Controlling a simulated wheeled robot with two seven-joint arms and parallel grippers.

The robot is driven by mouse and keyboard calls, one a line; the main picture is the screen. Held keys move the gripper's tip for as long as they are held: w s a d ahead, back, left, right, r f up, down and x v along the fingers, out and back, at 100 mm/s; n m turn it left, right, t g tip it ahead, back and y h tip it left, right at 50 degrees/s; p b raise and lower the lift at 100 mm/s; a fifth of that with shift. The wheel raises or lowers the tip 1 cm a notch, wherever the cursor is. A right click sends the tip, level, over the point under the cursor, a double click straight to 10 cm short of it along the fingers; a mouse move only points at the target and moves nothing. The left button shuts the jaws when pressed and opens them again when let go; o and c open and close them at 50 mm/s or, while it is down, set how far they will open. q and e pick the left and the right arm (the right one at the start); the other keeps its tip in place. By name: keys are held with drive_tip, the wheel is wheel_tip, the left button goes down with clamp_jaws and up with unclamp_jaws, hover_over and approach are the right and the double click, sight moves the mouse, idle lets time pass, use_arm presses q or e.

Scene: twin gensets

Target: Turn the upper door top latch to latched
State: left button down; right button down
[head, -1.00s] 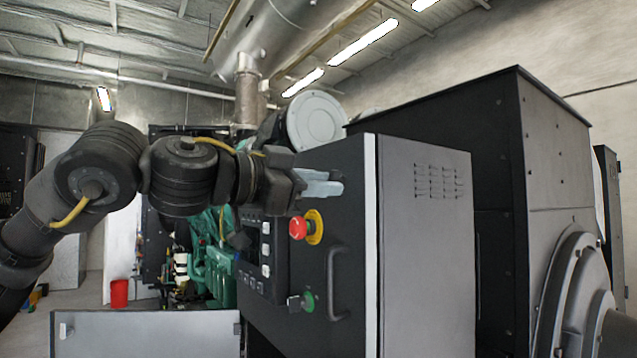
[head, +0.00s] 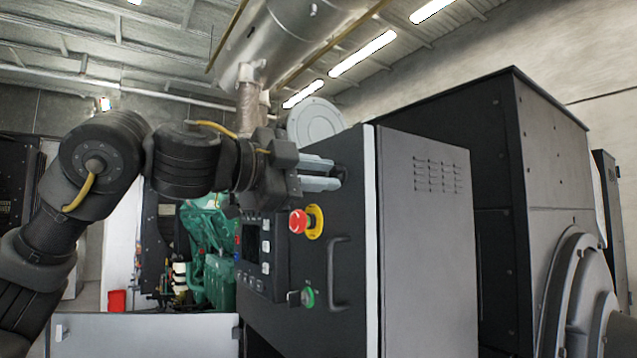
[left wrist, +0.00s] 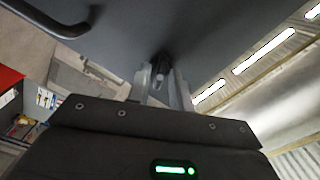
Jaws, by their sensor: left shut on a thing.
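The upper door is the dark front panel (head: 352,215) of the grey cabinet, and it also fills the upper part of the left wrist view (left wrist: 205,30). The top latch (left wrist: 161,65) is a small dark piece on that panel, between my fingertips in the left wrist view. In the head view the latch is hidden by the gripper. My left gripper (head: 336,174) is at the panel's upper part, above the red button, with its two grey fingers one above the other. It is shut on the latch. My right gripper is not in view.
A red emergency button on a yellow base (head: 306,222), a dark control panel (head: 258,255), a green key switch (head: 307,297) and a curved door handle (head: 338,272) sit below the gripper. A green engine (head: 212,265) stands behind at left.

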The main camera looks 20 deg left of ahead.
use_arm(q)
drive_tip(key=m, duration=0.4)
drive_tip(key=shift+m, duration=0.7)
drive_tip(key=c, duration=1.3)
unclamp_jaws()
drive_tip(key=shift+o, duration=0.2)
drive_tip(key=shift+b, duration=0.35)
